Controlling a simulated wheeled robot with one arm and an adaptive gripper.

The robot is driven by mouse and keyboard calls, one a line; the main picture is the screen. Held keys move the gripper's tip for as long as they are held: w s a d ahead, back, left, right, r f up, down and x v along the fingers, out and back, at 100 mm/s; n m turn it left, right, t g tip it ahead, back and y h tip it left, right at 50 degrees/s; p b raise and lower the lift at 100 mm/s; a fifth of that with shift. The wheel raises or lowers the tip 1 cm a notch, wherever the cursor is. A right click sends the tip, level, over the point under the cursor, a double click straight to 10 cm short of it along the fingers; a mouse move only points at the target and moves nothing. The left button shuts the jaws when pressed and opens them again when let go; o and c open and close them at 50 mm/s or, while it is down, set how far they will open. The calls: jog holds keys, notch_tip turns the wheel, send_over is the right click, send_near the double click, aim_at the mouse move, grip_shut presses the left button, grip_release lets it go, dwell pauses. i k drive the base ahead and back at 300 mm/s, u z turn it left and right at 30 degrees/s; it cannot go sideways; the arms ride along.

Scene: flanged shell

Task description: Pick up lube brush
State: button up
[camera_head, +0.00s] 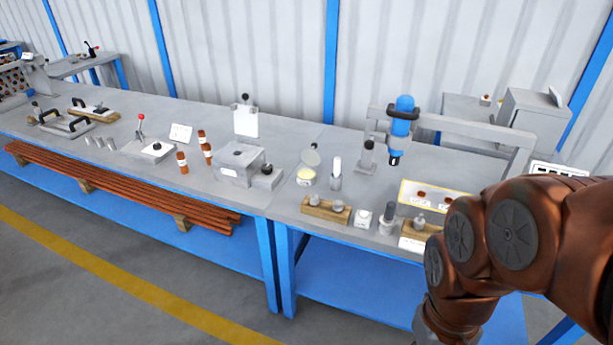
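I cannot clearly make out which small item is the lube brush. A pale upright stick in a grey holder (336,174) stands on the right-hand bench, just right of a low round pot with a yellowish top (305,177); it may be the brush. Another upright piece with a dark top (388,218) stands nearer the front edge, in a grey cup. My brown arm comes in from the right and bends down in front of the bench. My gripper is below the picture's bottom edge, so its fingers are hidden.
A blue tool (402,127) hangs from a grey frame behind the small items. A wooden block with metal parts (326,208) lies at the front edge. A grey fixture block (239,163) stands to the left. Copper-coloured bars (120,185) lie under the left bench.

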aim_at(337, 160)
jog(key=k, duration=0.5)
jog(key=u, duration=0.6)
jog(key=i, duration=0.5)
jog(key=u, duration=0.35)
jog(key=i, duration=1.55)
jog(key=z, duration=0.45)
